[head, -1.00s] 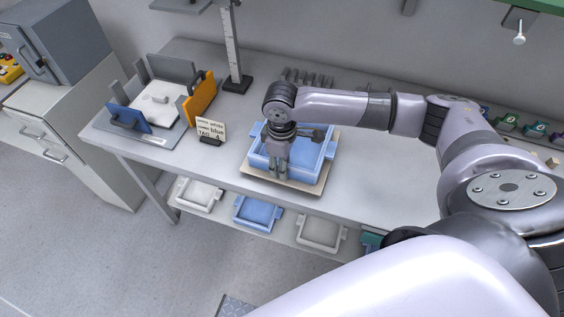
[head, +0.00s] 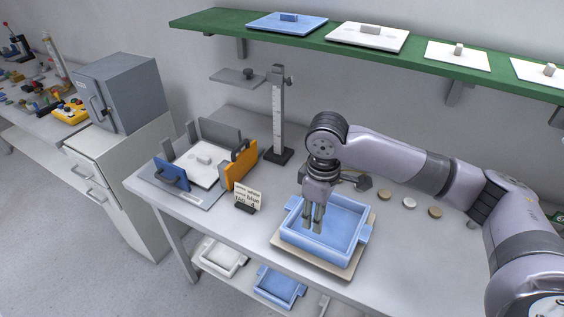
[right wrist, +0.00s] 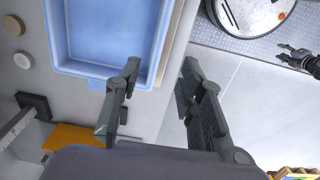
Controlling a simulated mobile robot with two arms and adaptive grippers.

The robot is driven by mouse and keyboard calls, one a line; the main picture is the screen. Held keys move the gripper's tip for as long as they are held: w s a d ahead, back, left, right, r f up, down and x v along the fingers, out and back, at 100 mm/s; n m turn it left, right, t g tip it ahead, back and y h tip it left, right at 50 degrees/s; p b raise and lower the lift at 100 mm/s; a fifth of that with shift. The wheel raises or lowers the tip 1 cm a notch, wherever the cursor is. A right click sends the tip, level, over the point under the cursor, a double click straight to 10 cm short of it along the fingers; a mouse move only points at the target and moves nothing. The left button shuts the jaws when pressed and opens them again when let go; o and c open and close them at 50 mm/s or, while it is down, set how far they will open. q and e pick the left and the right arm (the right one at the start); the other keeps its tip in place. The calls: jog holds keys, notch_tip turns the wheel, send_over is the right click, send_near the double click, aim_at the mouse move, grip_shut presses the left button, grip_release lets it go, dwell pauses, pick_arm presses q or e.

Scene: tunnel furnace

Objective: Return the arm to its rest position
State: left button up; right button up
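My right gripper (head: 312,228) points down over the blue tray (head: 352,256) on the bench. In the right wrist view its two fingers (right wrist: 158,75) stand apart with nothing between them. The blue tray (right wrist: 112,30) looks empty and lies below the fingers. My right arm reaches in from the right, bent at the wrist above the tray. A dark gripper, apparently my left one (right wrist: 287,52), shows small at the right edge of the right wrist view. Its finger state is unclear. The left arm is not in the head view.
A stand with a vertical scale (head: 278,115) rises behind the gripper. A sign (head: 248,196) and a fixture with an orange plate (head: 241,165) stand left of the tray. A green shelf (head: 370,50) with lids hangs above. Several small discs (head: 409,202) lie right of the tray.

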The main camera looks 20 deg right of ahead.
jog(key=s+a+f+t+y, duration=0.1)
jog(key=s+a+f+y, duration=0.1)
jog(key=s+a+f, duration=0.4)
jog(key=s+a+f+t+y, duration=0.2)
jog(key=s+a+f, duration=0.15)
jog(key=a, duration=0.45)
jog(key=s+d+f+m+h, duration=0.2)
jog(key=s+d+m, duration=0.1)
jog(key=s+d, duration=0.2)
jog(key=s+d+f+m+h, duration=0.2)
jog(key=s+d+f+m, duration=0.1)
jog(key=s+d, duration=0.25)
notch_tip(320, 180, down, 26)
jog(key=a+b, duration=0.1)
jog(key=b, duration=0.1)
jog(key=s+d+f+g+b, duration=0.2)
jog(key=s+d+f, duration=0.1)
jog(key=s+f, duration=1.5)
jog(key=shift+f+n, duration=0.3)
jog(key=shift+f, duration=0.5)
